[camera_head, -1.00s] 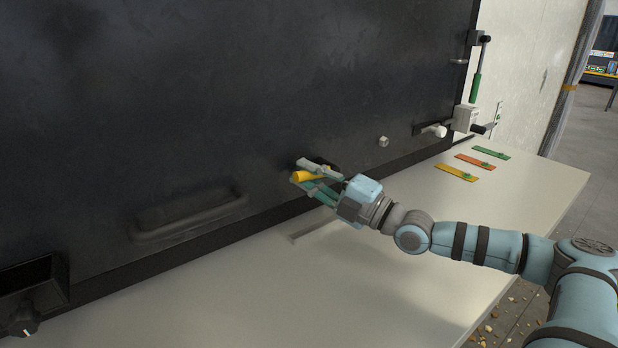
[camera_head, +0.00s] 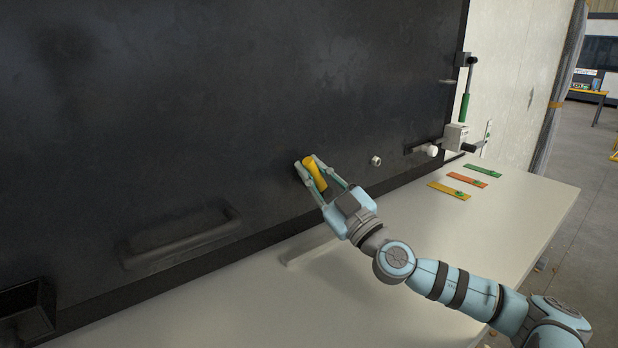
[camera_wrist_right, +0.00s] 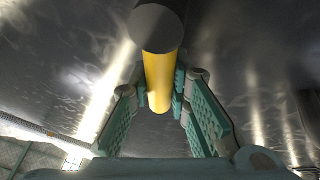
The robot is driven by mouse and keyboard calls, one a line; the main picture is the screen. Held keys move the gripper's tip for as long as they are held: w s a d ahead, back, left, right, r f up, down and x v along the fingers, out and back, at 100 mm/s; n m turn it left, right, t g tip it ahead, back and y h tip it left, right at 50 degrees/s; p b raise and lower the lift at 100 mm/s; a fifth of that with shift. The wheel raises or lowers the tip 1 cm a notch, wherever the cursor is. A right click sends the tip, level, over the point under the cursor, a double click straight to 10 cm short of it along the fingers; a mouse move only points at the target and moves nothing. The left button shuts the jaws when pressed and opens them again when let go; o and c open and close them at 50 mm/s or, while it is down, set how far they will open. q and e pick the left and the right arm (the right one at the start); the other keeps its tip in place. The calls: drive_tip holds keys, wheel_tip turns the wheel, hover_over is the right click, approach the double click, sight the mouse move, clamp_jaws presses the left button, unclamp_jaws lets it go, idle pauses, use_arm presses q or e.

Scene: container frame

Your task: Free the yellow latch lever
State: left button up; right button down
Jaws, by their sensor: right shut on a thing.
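The yellow latch lever (camera_head: 316,174) is on the black panel (camera_head: 250,90), near its lower edge. In the head view it now stands steeply, tilted a little to the left at its top. My right gripper (camera_head: 312,177) is shut on the lever, one finger on each side. The right wrist view shows the yellow lever (camera_wrist_right: 159,80) between the green-padded fingers, with a dark round end (camera_wrist_right: 156,26) at its top. My left gripper is not in view.
A white knob (camera_head: 376,161) sits right of the lever. A recessed handle (camera_head: 180,240) is lower left. Yellow, orange and green tags (camera_head: 449,190) lie on the pale table (camera_head: 480,235) at right. A green-handled fixture (camera_head: 464,107) stands at the panel's right edge.

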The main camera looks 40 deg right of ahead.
drive_tip(key=m+h, duration=0.2)
drive_tip(key=m, duration=0.1)
drive_tip(key=d+m, duration=0.1)
drive_tip(key=shift+d+r+h, duration=0.1)
drive_tip(key=shift+r+h, duration=0.15)
drive_tip(key=shift+h, duration=0.15)
drive_tip(key=shift+d+r+m+g+h, duration=0.15)
drive_tip(key=shift+d+m+h, duration=0.15)
drive_tip(key=shift+m, duration=0.55)
drive_tip(key=shift+d+f+m+g+h, duration=0.1)
drive_tip(key=shift+d+m+g+h, duration=0.25)
drive_tip(key=shift+m, duration=0.55)
drive_tip(key=shift+d+r+m+h, duration=0.15)
drive_tip(key=shift+m+h, duration=0.3)
drive_tip(key=shift+m, duration=0.4)
drive_tip(key=shift+f, duration=0.1)
drive_tip(key=c, duration=1.5)
unclamp_jaws()
drive_tip(key=shift+d, duration=0.1)
wheel_tip(320, 180, up, 10)
drive_tip(key=shift+r, duration=0.1)
drive_tip(key=shift+d, duration=0.1)
